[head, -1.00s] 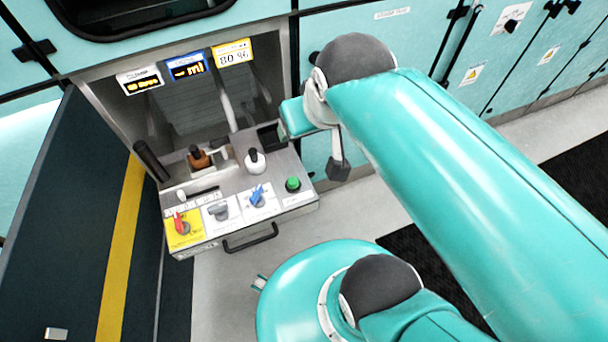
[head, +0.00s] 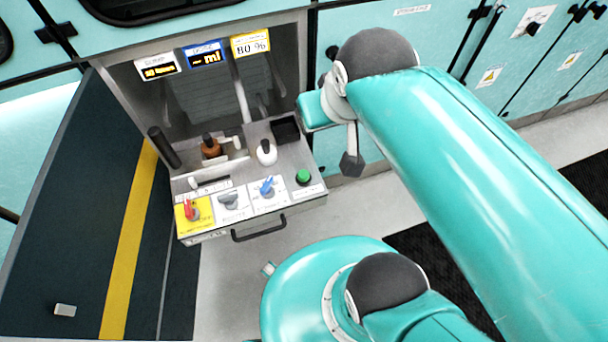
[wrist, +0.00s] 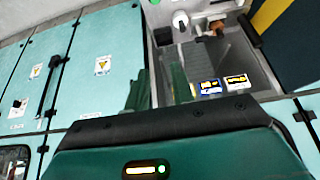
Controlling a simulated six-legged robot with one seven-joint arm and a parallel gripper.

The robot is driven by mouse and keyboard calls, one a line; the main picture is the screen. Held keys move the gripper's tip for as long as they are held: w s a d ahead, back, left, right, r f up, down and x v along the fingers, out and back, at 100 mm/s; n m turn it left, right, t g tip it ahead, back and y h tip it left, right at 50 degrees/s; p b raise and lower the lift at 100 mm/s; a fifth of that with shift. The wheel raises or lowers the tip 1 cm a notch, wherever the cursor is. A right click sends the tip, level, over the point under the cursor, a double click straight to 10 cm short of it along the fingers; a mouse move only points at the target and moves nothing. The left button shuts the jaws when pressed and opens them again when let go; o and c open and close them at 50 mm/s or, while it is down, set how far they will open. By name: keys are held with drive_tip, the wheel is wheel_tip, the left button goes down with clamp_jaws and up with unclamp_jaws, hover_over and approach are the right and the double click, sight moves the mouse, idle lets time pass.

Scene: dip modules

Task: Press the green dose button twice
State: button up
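The green dose button (head: 303,177) is a round green knob at the right end of the control panel (head: 310,192) in the head view. It stands clear of my gripper. My gripper (head: 351,165) hangs from my teal arm to the right of the panel, apart from the button; only a dark tip shows there. In the wrist view two dark green fingers of my gripper (wrist: 160,90) show with a gap between them and nothing held. The green button is not clearly visible in the wrist view.
Beside the button are a blue knob (head: 267,187), a grey knob (head: 229,201) and a red knob (head: 191,209). A white bottle (head: 266,153) and a brown bottle (head: 210,147) stand behind. Three displays, one yellow-framed (head: 250,44), hang above. A black handle (head: 258,232) juts out in front.

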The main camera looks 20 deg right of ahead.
clamp_jaws()
idle(1.3)
